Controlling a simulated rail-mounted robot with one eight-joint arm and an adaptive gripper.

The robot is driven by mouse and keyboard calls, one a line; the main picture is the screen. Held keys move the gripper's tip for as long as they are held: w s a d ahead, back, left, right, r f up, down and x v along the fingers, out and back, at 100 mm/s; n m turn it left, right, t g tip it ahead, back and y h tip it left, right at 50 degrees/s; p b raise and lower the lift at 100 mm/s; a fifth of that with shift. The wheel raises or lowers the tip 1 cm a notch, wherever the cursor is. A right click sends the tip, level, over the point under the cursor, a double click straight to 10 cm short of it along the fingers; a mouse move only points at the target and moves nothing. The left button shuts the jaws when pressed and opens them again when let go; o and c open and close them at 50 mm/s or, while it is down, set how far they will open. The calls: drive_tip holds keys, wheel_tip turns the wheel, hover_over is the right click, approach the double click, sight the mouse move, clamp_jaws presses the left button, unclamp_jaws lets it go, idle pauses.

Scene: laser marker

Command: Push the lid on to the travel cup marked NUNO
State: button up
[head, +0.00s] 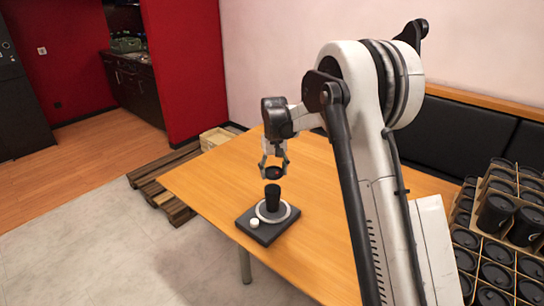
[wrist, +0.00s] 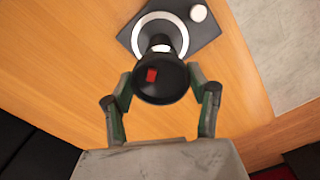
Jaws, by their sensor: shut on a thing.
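My gripper (head: 273,168) is shut on a round black lid (head: 275,173) and holds it in the air above a black cup. In the wrist view the lid (wrist: 158,88) lies between the two fingers and shows a small red mark on top. The black travel cup (head: 272,197) stands upright on a white ring (head: 289,211) on a dark square base (head: 268,233). A gap shows between lid and cup in the head view. In the wrist view the lid hides most of the cup. No name can be read on the cup.
A white knob (head: 254,223) sits on the base beside the ring. The wooden table (head: 205,182) around the base is clear. Cardboard trays with several black cups (head: 495,212) stand at the right. A wooden pallet (head: 162,181) lies on the floor behind the table.

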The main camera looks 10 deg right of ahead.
sight(273, 171)
drive_tip(key=shift+w+r+p, duration=0.2)
drive_tip(key=shift+w+p, duration=0.3)
drive_tip(key=shift+w, duration=0.2)
drive_tip(key=shift+w+f+n, duration=0.1)
drive_tip(key=shift+f+n, duration=0.1)
drive_tip(key=shift+n, duration=0.1)
drive_tip(key=shift+f+b, duration=0.5)
drive_tip(key=shift+f, duration=1.45)
wheel_tip(273, 171, down, 2)
drive_tip(key=shift+f+b, duration=0.2)
drive_tip(key=shift+b, duration=0.7)
drive_tip(key=shift+f+b, duration=0.2)
drive_tip(key=shift+b, duration=0.7)
drive_tip(key=o, duration=1.5)
drive_tip(key=shift+o, duration=0.2)
